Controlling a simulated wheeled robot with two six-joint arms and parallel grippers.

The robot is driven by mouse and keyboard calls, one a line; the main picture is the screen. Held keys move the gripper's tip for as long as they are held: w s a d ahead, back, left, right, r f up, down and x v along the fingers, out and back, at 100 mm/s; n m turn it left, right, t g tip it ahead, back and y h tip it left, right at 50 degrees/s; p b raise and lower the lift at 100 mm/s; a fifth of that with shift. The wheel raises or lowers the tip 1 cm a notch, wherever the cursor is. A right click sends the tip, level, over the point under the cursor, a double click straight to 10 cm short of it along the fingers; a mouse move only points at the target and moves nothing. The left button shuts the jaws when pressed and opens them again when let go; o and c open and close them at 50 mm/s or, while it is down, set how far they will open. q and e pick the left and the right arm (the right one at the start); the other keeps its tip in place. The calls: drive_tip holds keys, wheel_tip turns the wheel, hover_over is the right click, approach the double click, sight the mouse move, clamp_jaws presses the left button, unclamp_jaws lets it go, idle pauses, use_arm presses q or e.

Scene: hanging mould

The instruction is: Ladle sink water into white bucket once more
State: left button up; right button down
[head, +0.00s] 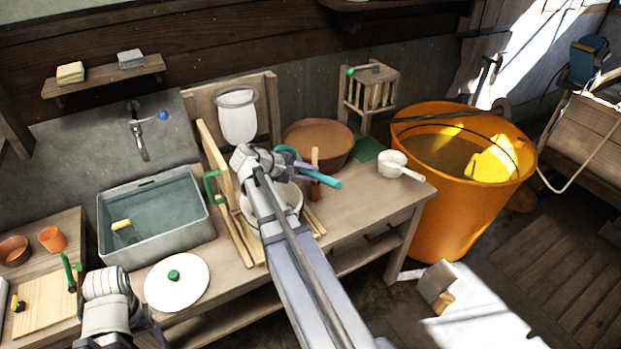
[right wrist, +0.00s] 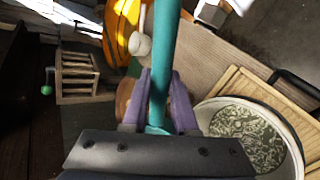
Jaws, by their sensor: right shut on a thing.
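The grey metal sink (head: 150,245) holds still greenish water (head: 160,215), with a yellow-handled thing in it. The white bucket (head: 292,192) stands on the bench, partly hidden behind my right arm. In the right wrist view the white bucket (right wrist: 296,150) holds pale, speckled green contents. My right gripper (head: 300,170) is above the bucket's back edge, shut on a teal handle (head: 325,179). That handle, apparently the ladle's, runs up through the right wrist view (right wrist: 163,60). A curved teal piece shows left of the jaws; no bowl is clear. My left arm is low left, its jaws unclear.
A white lid (head: 177,283) with a green knob lies in front of the sink. Wooden boards (head: 222,165) stand between sink and bucket. A brown tub (head: 318,143), a white dipper (head: 393,163) and a small wooden rack (head: 370,90) are to the right. A large orange bucket (head: 440,225) stands beyond the bench.

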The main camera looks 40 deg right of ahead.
drive_tip(key=a+f+m+h+b, duration=0.3)
drive_tip(key=h+b, duration=0.6)
drive_tip(key=b, duration=1.2)
drive_tip(key=shift+s+a+f+h, duration=0.3)
drive_tip(key=shift+s+a+f, duration=0.15)
drive_tip(key=shift+a+f, duration=0.25)
drive_tip(key=shift+r, duration=0.1)
idle(0.9)
